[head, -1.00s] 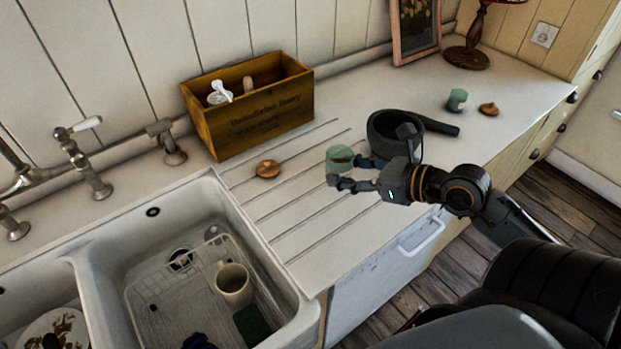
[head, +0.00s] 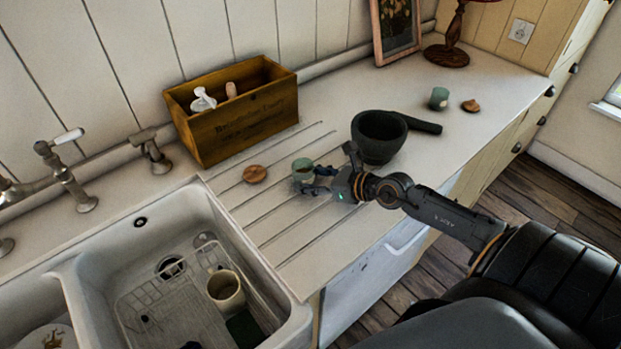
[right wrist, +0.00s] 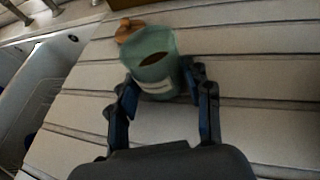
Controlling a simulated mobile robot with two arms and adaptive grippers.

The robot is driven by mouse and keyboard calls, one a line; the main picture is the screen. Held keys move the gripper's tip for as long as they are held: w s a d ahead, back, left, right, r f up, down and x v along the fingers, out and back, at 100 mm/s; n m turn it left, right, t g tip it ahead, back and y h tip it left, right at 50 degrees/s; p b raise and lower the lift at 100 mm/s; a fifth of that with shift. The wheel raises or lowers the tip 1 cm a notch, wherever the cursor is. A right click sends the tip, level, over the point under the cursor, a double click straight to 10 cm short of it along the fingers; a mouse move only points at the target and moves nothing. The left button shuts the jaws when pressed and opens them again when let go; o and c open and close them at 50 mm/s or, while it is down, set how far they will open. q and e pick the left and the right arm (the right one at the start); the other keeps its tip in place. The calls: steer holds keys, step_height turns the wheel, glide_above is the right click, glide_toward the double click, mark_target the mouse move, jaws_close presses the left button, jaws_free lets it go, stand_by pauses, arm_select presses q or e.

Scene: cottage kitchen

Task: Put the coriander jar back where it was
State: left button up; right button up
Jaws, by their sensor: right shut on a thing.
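My right gripper (head: 318,180) is shut on a small green open jar (head: 301,166) over the grooved drainboard. In the right wrist view the jar (right wrist: 158,78) sits between the two fingers (right wrist: 160,88), with brown contents and a pale label too blurred to read. I cannot tell whether its base touches the board. A round wooden lid (head: 255,174) lies on the board just left of the jar; it also shows behind the jar in the right wrist view (right wrist: 127,32). A second green jar (head: 438,98) stands at the back right beside another wooden lid (head: 471,106). My left gripper is out of view.
A dark mortar (head: 372,152) with a handle-like pestle (head: 422,125) stands right of the gripper. A wooden box (head: 240,125) holding small items is behind. The sink (head: 130,240), with a mug (head: 226,289), lies front left. The counter around the second jar is mostly clear.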

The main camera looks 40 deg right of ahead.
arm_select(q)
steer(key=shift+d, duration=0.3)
arm_select(e)
steer(key=o, duration=1.2)
steer(key=shift+f, duration=0.1)
